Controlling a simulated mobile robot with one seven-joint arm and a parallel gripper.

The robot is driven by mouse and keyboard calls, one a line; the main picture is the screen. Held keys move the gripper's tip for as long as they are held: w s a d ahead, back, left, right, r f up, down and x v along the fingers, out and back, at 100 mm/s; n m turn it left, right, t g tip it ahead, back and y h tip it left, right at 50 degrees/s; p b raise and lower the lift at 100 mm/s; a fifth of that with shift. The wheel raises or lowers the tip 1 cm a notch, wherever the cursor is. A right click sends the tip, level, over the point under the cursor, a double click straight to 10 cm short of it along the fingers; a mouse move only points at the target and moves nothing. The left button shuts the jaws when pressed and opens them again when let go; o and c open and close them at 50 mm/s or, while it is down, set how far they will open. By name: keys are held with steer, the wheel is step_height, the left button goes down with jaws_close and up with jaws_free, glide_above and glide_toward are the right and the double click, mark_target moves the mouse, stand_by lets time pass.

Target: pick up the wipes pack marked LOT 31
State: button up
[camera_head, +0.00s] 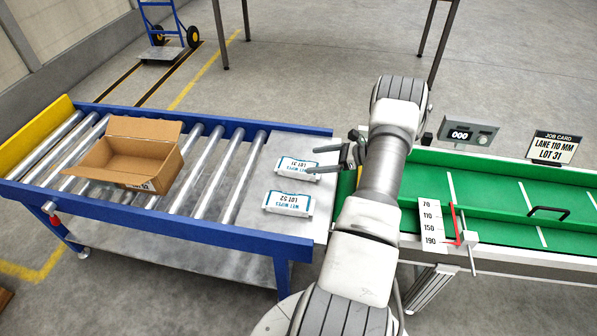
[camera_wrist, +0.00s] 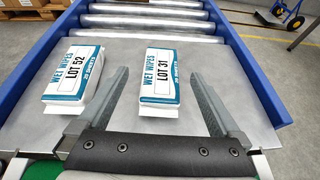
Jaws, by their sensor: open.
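The wipes pack marked LOT 31 (camera_head: 295,169) lies flat on the grey metal plate (camera_head: 240,208) at the right end of the roller table. It is white with blue print. In the wrist view the LOT 31 pack (camera_wrist: 160,78) lies ahead of and between my two fingers, apart from both. My gripper (camera_wrist: 163,88) is open and empty; in the head view my gripper (camera_head: 335,158) is just right of that pack. A second pack, marked LOT 52 (camera_head: 288,203), lies nearer in the head view, and in the wrist view the LOT 52 pack (camera_wrist: 74,75) is left of the left finger.
An open cardboard box (camera_head: 150,155) stands on the rollers. A green conveyor (camera_head: 490,185) with a lane scale (camera_head: 431,222) and red pointer lies right of my arm. A job card (camera_head: 553,148) reads LANE 110 MM, LOT 31. Blue side rails edge the roller table.

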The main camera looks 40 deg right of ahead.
mark_target(287, 162)
steer(key=b+x, duration=0.2)
steer(key=x, duration=0.7)
steer(key=shift+w+d+f+b, duration=0.1)
steer(key=shift+w+b, duration=0.15)
steer(key=shift+b, duration=0.15)
steer(key=c, duration=1.3)
